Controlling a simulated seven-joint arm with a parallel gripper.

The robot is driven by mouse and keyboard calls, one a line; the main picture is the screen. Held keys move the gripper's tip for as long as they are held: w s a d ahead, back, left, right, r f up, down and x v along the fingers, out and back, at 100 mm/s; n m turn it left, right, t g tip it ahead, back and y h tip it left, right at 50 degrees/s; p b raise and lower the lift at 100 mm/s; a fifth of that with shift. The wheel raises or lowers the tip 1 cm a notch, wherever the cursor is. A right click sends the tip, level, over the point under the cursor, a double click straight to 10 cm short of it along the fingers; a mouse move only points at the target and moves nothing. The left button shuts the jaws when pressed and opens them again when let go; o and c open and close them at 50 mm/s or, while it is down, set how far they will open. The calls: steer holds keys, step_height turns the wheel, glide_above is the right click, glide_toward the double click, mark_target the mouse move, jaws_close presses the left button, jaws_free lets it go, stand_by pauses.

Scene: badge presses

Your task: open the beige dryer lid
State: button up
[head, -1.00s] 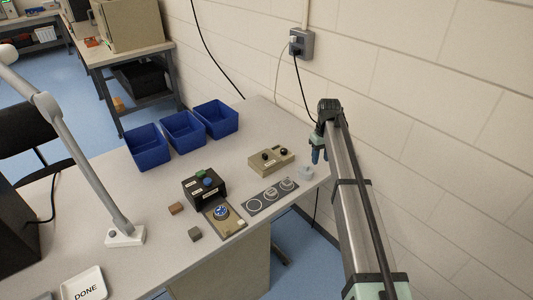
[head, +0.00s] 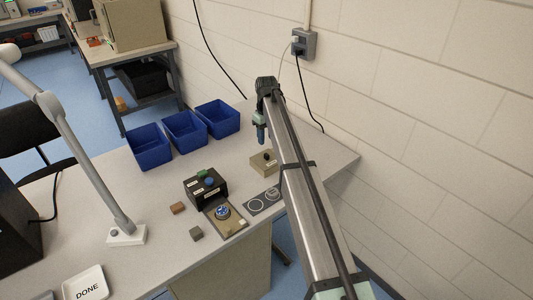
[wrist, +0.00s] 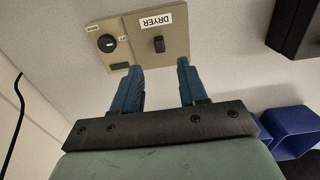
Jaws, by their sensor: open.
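The beige dryer (head: 259,167) stands on the table near the wall, its right part hidden behind my arm in the head view. In the wrist view, the dryer's lid (wrist: 177,30) has a DRYER label and a black upright handle (wrist: 159,44). The lid looks shut. Beside it is a panel with a round black dial (wrist: 106,43). My gripper (head: 261,137) points down above the dryer. In the wrist view its blue fingers (wrist: 160,68) are open and empty, apart from the handle, which shows beyond and between their tips.
The black press (head: 205,185) stands left of the dryer, with a grey strip of round places (head: 256,205) in front. Blue bins (head: 217,118) stand behind to the left. The wall (head: 420,90) is close on the right, with a hanging cord (head: 305,95).

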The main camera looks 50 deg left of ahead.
mark_target(266, 154)
step_height(266, 154, down, 8)
steer(key=shift+f, duration=0.2)
steer(key=shift+c, duration=0.2)
jaws_close()
stand_by(0.4)
